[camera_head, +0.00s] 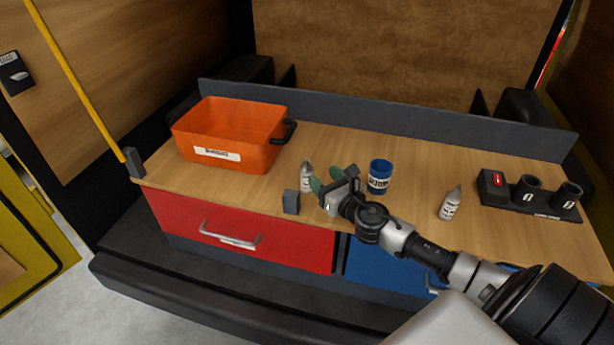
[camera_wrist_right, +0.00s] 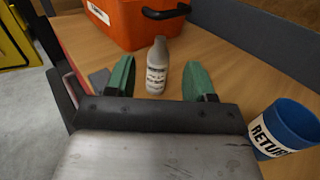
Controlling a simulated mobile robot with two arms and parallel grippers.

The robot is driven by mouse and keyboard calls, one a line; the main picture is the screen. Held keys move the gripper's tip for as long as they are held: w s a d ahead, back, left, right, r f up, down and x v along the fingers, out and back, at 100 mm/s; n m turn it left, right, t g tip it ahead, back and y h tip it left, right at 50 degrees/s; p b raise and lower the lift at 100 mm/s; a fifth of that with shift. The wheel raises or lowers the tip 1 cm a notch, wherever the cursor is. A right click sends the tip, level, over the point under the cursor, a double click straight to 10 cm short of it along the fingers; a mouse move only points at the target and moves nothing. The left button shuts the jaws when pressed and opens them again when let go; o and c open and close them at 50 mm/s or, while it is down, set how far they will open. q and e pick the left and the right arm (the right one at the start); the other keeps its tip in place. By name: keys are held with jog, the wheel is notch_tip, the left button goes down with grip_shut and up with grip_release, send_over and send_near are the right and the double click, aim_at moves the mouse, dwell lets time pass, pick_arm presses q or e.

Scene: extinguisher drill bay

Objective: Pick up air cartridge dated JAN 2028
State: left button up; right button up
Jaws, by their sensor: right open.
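A small grey-white bottle-shaped cartridge (camera_head: 306,176) with a pale label stands upright on the wooden bench. In the right wrist view this cartridge (camera_wrist_right: 157,66) stands between and just beyond the green fingertips; its label is too small to read. My right gripper (camera_head: 325,185) is open and empty, its fingers pointing at that cartridge; the fingers also show in the wrist view (camera_wrist_right: 160,80). A second similar cartridge (camera_head: 451,203) stands upright further right, its label date unreadable. My left gripper is not in view.
An orange bin (camera_head: 228,140) stands at the back left. A blue cup (camera_head: 380,177) labelled RETURN in the wrist view (camera_wrist_right: 285,128) is right of my gripper. A small grey block (camera_head: 291,202) is at the front edge. A black holder (camera_head: 530,205) with cups sits far right.

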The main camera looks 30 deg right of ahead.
aim_at(308, 162)
jog(key=w, duration=0.3)
jog(key=shift+w, duration=0.1)
jog(key=w+p, duration=0.1)
jog(key=w, duration=0.4)
jog(key=shift+w, duration=0.2)
jog(key=shift+s+d, duration=0.1)
jog(key=shift+c, duration=0.2)
jog(key=shift+c, duration=1.1)
grip_shut()
